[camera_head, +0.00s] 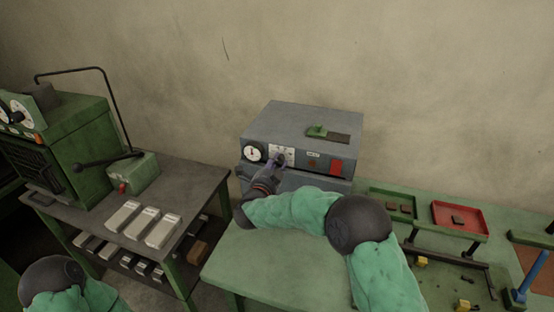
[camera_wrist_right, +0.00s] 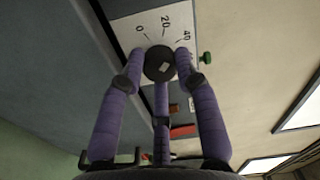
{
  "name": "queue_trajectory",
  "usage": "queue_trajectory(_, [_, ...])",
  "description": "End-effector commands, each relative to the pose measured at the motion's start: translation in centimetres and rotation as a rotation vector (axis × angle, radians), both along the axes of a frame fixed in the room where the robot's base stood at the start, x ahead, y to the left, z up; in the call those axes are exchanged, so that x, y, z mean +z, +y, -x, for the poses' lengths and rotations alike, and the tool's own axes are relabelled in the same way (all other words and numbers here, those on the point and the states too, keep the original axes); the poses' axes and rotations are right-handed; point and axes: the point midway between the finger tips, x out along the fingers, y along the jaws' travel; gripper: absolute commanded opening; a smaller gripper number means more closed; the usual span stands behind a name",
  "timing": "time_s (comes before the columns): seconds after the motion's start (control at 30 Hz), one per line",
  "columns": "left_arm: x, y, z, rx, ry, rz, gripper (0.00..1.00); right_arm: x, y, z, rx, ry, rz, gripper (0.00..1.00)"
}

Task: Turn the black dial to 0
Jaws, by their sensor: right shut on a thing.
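The black dial (camera_wrist_right: 158,64) sits on a white scale plate (camera_wrist_right: 160,24) marked 0, 20 and 40 in the right wrist view. A small pale mark shows on the dial's face; which number it points to cannot be told. The plate also shows on the front of a grey box (camera_head: 300,128) in the head view. My right gripper (camera_head: 276,164) is at that plate, its purple fingers shut around the dial, also seen in the right wrist view (camera_wrist_right: 160,72). My left gripper is out of view.
A round white gauge (camera_head: 253,153) is left of the plate, and a red patch (camera_head: 336,167) is to the right. A red tray (camera_head: 460,205) stands right on the green table. Metal blocks (camera_head: 162,231) lie on the left bench.

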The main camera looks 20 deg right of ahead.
Motion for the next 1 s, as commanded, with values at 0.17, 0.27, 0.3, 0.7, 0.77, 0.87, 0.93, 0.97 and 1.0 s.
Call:
queue_trajectory(0.17, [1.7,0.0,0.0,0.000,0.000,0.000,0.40,0.2,0.0,0.0,0.002,0.096,0.139,0.00])
queue_trajectory(0.27, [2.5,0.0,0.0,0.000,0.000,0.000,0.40,0.2,0.1,0.0,0.002,0.148,0.218,0.00])
queue_trajectory(0.3, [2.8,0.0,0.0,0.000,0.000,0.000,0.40,0.2,0.0,0.0,0.001,0.170,0.249,0.00])
queue_trajectory(0.7, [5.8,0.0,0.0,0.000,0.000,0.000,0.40,0.2,0.0,0.0,0.002,0.383,0.566,0.00])
queue_trajectory(0.77, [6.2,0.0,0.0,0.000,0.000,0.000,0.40,0.2,0.1,0.0,0.002,0.414,0.611,0.00])
queue_trajectory(0.87, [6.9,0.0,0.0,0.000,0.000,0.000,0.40,0.1,0.1,0.0,0.002,0.466,0.686,0.00])
queue_trajectory(0.93, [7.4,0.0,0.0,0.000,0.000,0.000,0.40,0.1,0.0,0.0,0.002,0.498,0.734,0.00])
queue_trajectory(0.97, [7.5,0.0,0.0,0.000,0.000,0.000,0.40,0.1,0.0,0.0,0.002,0.511,0.753,0.00])
queue_trajectory(1.0, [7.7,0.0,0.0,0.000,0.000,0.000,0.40,0.1,0.0,0.0,0.002,0.528,0.779,0.00])
